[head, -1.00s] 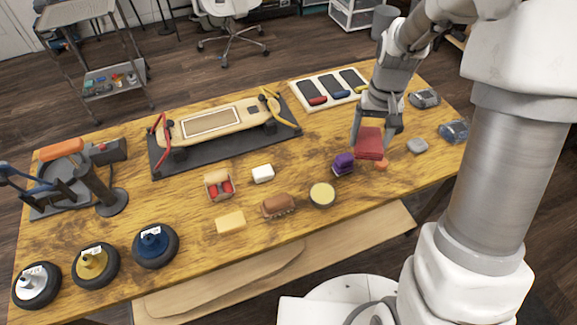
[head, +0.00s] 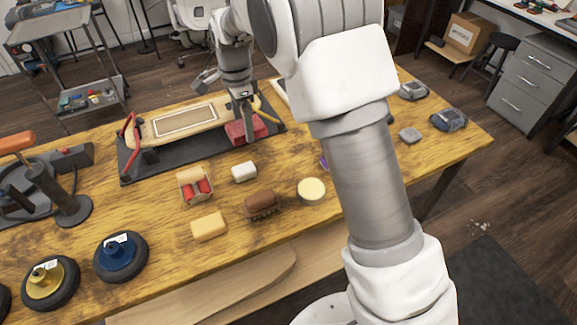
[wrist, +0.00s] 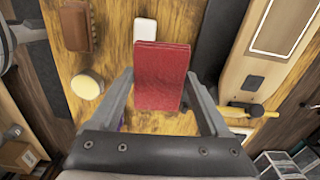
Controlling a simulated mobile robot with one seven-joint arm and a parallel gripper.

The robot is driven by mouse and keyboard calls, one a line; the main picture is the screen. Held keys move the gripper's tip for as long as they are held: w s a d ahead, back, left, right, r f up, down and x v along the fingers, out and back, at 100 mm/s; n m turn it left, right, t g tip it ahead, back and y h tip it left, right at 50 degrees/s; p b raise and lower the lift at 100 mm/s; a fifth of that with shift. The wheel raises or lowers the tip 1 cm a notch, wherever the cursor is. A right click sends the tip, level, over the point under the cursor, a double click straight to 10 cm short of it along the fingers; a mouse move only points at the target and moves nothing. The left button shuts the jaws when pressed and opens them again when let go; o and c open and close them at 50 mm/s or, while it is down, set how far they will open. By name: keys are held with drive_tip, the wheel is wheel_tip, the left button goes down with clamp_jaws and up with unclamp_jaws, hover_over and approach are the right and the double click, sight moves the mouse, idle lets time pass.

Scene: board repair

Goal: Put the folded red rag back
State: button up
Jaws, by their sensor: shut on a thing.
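The folded red rag (head: 246,130) is held in my gripper (head: 242,110), over the right end of the dark mat near the skateboard deck. In the wrist view the rag (wrist: 161,76) sits between the two fingers of my gripper (wrist: 160,92), which are shut on its sides. It looks held above the table, not resting on it. My arm hides part of the table on the right in the head view.
The skateboard deck (head: 180,121) lies on the dark mat (head: 137,172) with red and yellow clamps. In front are a white block (head: 244,172), a brush (head: 261,204), a round tin (head: 311,190), a yellow block (head: 208,226) and a wooden holder with red parts (head: 194,186).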

drive_tip(key=shift+a+f, duration=0.15)
drive_tip(key=shift+a, duration=0.2)
drive_tip(key=shift+d+f, duration=0.2)
drive_tip(key=shift+f, duration=0.05)
drive_tip(key=b, duration=0.3)
hover_over(288, 160)
wheel_tip(288, 160, down, 7)
drive_tip(key=shift+r, duration=0.2)
drive_tip(key=shift+f+b, duration=0.65)
drive_tip(key=shift+f, duration=1.25)
drive_tip(key=shift+f, duration=0.15)
drive_tip(key=o, duration=1.2)
drive_tip(key=shift+c, duration=0.2)
